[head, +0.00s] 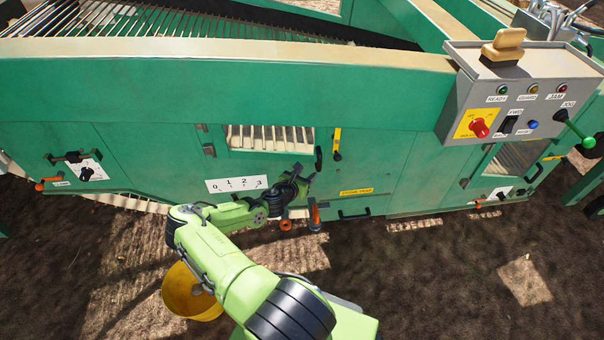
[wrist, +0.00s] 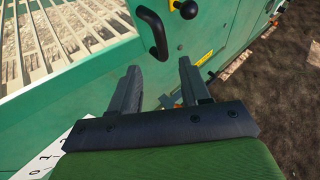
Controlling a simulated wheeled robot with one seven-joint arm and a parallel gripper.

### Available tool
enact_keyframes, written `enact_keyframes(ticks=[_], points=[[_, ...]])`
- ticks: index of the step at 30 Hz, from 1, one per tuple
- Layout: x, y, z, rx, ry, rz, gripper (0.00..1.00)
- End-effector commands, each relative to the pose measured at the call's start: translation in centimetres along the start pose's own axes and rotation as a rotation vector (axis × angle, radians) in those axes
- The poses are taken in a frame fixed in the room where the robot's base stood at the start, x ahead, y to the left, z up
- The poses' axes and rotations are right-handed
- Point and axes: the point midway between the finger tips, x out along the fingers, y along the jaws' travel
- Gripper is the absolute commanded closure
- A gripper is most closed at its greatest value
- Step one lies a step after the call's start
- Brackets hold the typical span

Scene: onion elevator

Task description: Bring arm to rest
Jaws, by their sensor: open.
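My green arm reaches forward from the bottom of the head view. My gripper (head: 308,180) is in front of the green machine's side panel, close to the 0–3 scale plate (head: 236,184). In the wrist view my gripper (wrist: 160,85) shows two dark fingers spread apart, with nothing between them. A black handle (wrist: 152,32) on the machine lies beyond the fingertips. I cannot tell whether the fingers touch the panel; they look apart from it.
The green machine (head: 230,95) fills the space ahead. A control box (head: 520,95) with a red knob sits at the upper right. An orange-and-grey lever (head: 314,215) is beside my gripper. A yellow bucket (head: 188,295) stands on the soil at left. Soil at right is open.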

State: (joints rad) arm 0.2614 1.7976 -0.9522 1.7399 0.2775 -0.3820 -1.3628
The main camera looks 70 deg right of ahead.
Motion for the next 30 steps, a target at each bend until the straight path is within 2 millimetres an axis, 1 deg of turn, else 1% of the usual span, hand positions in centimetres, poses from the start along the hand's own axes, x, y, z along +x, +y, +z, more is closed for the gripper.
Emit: enact_keyframes(ticks=[1,3,6,26,28,29,30], points=[[-1.2,0.0,0.2,-0.003,0.002,0.000,0.53],[-2.3,-0.1,0.1,-0.002,0.001,-0.002,0.53],[-3.1,-0.2,0.0,0.000,0.002,-0.005,0.53],[-3.2,-0.3,-0.2,0.002,0.002,-0.006,0.53],[-3.6,0.1,0.2,0.035,0.008,-0.012,0.53],[-4.0,0.3,0.6,0.071,0.014,-0.020,0.53],[-4.8,0.8,1.2,0.142,0.027,-0.036,0.53]])
